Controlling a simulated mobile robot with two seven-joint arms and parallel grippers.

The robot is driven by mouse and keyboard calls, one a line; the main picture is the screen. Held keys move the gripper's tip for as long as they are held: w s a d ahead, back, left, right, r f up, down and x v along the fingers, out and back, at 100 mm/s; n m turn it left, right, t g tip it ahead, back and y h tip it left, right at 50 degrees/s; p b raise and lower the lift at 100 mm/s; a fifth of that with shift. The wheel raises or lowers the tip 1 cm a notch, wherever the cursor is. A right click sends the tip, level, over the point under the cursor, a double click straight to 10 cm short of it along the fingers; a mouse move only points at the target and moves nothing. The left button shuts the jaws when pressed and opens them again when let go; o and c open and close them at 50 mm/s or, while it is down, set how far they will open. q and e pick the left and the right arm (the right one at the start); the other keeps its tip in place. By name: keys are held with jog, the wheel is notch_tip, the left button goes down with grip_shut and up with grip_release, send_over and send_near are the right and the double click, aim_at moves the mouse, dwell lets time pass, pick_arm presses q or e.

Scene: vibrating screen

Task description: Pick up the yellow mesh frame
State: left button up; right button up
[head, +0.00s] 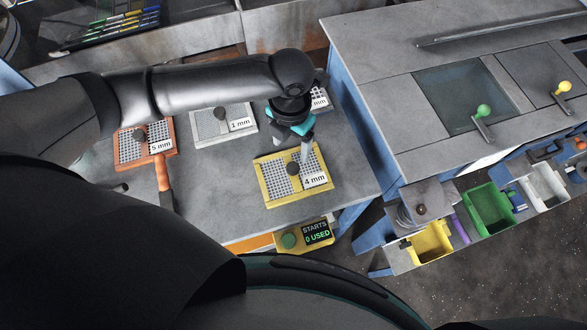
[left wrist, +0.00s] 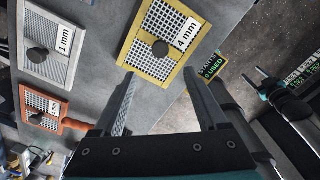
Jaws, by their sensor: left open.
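The yellow mesh frame (head: 272,188), labelled 4 mm with a dark round knob in its middle, lies flat on the grey table near its front right corner. It also shows at the top of the left wrist view (left wrist: 138,62). My left gripper (head: 303,153) reaches down above the far edge of the frame. In the left wrist view its two fingers (left wrist: 165,98) are apart with nothing between them, and the frame's knob lies beyond the fingertips.
A grey 1 mm frame (head: 209,128) and an orange 5 mm frame (head: 130,148) lie to the left. Another frame (head: 319,100) is partly hidden behind my gripper. A starts counter (head: 316,232) reads 0 used. The machine (head: 410,60) stands right, with yellow (head: 428,245) and green (head: 488,212) bins.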

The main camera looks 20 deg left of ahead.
aim_at(292, 169)
pick_arm(q)
notch_tip(292, 169, down, 12)
jog(key=shift+f+b, duration=0.2)
jog(key=shift+b, duration=0.15)
dwell(0.4)
grip_shut()
dwell(0.4)
